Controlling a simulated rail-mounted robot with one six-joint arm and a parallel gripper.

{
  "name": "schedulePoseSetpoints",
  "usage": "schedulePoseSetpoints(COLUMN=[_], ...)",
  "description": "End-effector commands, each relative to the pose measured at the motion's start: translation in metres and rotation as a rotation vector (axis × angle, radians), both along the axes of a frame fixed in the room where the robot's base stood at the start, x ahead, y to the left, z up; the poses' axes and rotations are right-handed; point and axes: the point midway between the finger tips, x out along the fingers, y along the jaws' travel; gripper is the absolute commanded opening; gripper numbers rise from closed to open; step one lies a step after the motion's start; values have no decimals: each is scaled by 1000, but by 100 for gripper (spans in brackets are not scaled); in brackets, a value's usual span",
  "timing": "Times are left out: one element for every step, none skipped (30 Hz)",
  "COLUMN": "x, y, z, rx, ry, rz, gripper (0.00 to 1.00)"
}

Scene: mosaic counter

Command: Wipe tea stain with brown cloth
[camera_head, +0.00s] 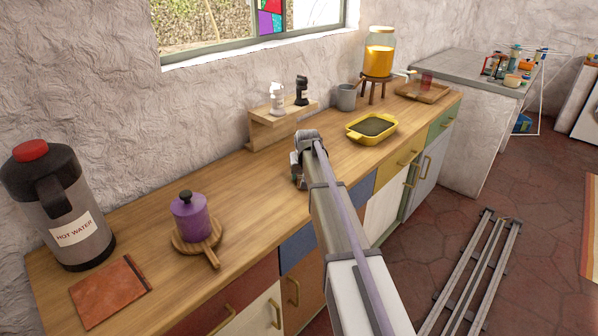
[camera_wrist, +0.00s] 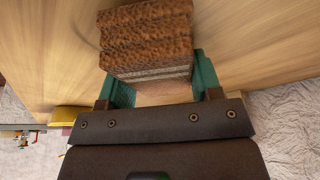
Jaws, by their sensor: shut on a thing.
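My gripper (camera_wrist: 158,78) has its green fingers on either side of a folded, rough brown cloth (camera_wrist: 146,28) and is shut on it. The cloth is thick, in several layers, and lies at or just above the wooden counter; whether it touches the wood I cannot tell. In the head view my gripper (camera_head: 302,180) is over the middle of the counter (camera_head: 262,180), in front of the small wooden shelf, and my arm hides the cloth. I see no tea stain in either view.
A yellow baking dish (camera_head: 371,128) is right of my gripper. A purple pot (camera_head: 190,218), a hot water flask (camera_head: 62,205) and a flat reddish-brown item (camera_head: 108,290) are at left. A grey mug (camera_head: 346,97) and drink dispenser (camera_head: 379,55) stand behind.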

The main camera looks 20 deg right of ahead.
Motion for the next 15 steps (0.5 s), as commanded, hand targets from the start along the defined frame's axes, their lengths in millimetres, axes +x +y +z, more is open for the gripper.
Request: schedulePoseSetpoints(x=[-5, -8, -11, -13, -16, -19, -21, -24, -27, -29, -32, -35, -37, -39, -42], y=[-1, -2, -3, -4, -5, -6, -7, -8, -10, -11, -12, -13, -14, -14, -16], z=[0, 0, 0, 0, 0, 0, 0, 0, 0, 0, 0, 0, 0, 0, 0], rx=[0, 0, 0, 0, 0, 0, 0, 0, 0, 0, 0, 0, -1, -1, 0], ry=[0, 0, 0, 0, 0, 0, 0, 0, 0, 0, 0, 0, 0, 0, 0], rz=[0, 1, 2, 2, 3, 3, 3, 3, 3, 3, 3, 4, 5, 6, 6], gripper=[40, 40, 40, 40, 40, 40, 40, 40, 40, 40, 40, 40, 40, 40, 40])
